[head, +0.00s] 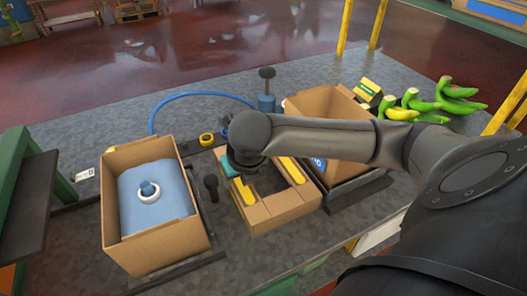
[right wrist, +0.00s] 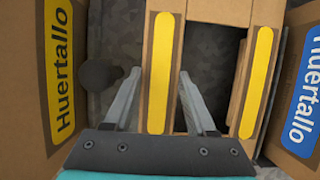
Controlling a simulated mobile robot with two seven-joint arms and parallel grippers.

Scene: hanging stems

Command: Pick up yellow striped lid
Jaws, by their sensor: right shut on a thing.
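The yellow striped lid (head: 282,208) is a shallow cardboard piece with yellow stripes on opposite sides, lying in the middle of the work surface in the head view. In the right wrist view, one striped side of the lid (right wrist: 160,70) stands between the fingers of my right gripper (right wrist: 158,75), which is shut on it. The other striped side (right wrist: 257,70) is to the right. In the head view my right gripper (head: 240,172) is at the lid's left side, its fingertips largely hidden by the hand. My left gripper is not in view.
An open cardboard box (head: 158,250) with blue lining and a white ring stands left of the lid. Another open box (head: 325,103) stands behind right, partly hidden by my arm. Green bananas (head: 458,92) lie at the back right. A blue hose (head: 195,94) curves behind.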

